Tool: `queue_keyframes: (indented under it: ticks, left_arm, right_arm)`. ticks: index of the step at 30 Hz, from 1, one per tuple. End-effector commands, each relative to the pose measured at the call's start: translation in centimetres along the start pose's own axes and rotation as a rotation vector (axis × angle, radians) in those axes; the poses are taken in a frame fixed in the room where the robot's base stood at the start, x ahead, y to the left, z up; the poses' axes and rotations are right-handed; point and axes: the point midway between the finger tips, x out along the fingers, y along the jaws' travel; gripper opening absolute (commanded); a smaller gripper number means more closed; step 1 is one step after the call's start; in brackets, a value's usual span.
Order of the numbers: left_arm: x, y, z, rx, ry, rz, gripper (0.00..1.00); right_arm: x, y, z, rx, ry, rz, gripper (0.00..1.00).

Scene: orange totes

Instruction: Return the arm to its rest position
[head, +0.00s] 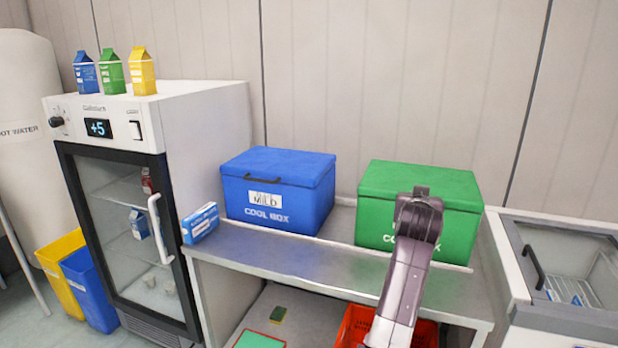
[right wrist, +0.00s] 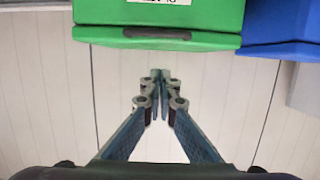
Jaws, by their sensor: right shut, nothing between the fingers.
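My right arm (head: 402,280) rises from the bottom of the head view, its upper end in front of the green cool box (head: 424,190). My right gripper (right wrist: 160,76) shows in the right wrist view, its fingertips together with nothing between them. I cannot make out its fingers in the head view. In the wrist view the picture looks upside down, with the green box (right wrist: 160,15) at the top beyond the fingertips and pale wall behind them. My left gripper is not in view.
A blue cool box (head: 278,190) stands left of the green one on the metal counter (head: 285,255). A small blue-white carton (head: 200,223) lies at its left end. A fridge (head: 190,130) stands left, a glass-topped freezer (head: 570,260) right. A red crate (head: 358,325) sits below.

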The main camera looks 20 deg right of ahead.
Motion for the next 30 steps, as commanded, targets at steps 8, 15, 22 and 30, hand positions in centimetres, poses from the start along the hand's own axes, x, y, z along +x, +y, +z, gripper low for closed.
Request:
queue_keyframes:
  ticks: [8,15,22,30]
  left_arm:
    - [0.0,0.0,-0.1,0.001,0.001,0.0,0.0]
    - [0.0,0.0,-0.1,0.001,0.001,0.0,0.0]
    - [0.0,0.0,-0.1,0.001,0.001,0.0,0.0]
    - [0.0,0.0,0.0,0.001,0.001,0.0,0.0]
  right_arm:
    - [-1.1,0.1,4.3,-0.062,-0.047,-0.017,0.0]
    - [-6.3,-1.1,16.4,-0.239,-0.203,-0.122,0.0]
    - [-15.4,-2.0,29.4,-0.411,-0.421,-0.285,0.0]
    - [-28.3,-0.9,40.9,-0.555,-0.693,-0.477,0.0]
